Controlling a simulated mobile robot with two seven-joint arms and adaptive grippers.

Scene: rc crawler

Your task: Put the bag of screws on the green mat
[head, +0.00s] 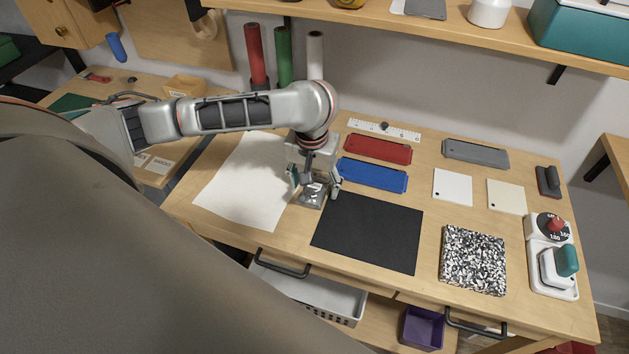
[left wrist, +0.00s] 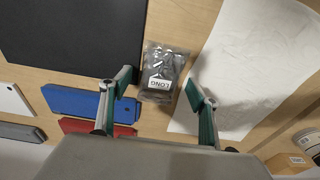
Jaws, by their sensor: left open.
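The bag of screws (head: 313,197) is a small clear bag with dark contents, lying on the wooden bench between the white paper and the black mat. In the left wrist view the bag (left wrist: 165,65) carries a white label that seems to read "LONG". My left gripper (head: 315,184) points down over the bag, open, with a finger on each side of it. The fingers (left wrist: 159,82) look apart from the bag. A dark green flat patch (head: 70,104), perhaps the green mat, lies on the left bench, partly hidden by my arm. My right gripper is not in view.
The white paper (head: 240,185) and black mat (head: 367,233) flank the bag. Behind are a blue plate (head: 372,175) and a red plate (head: 378,149). A speckled slab (head: 473,260) lies to the right. Upright rolls (head: 256,55) stand at the back, below a shelf (head: 430,35).

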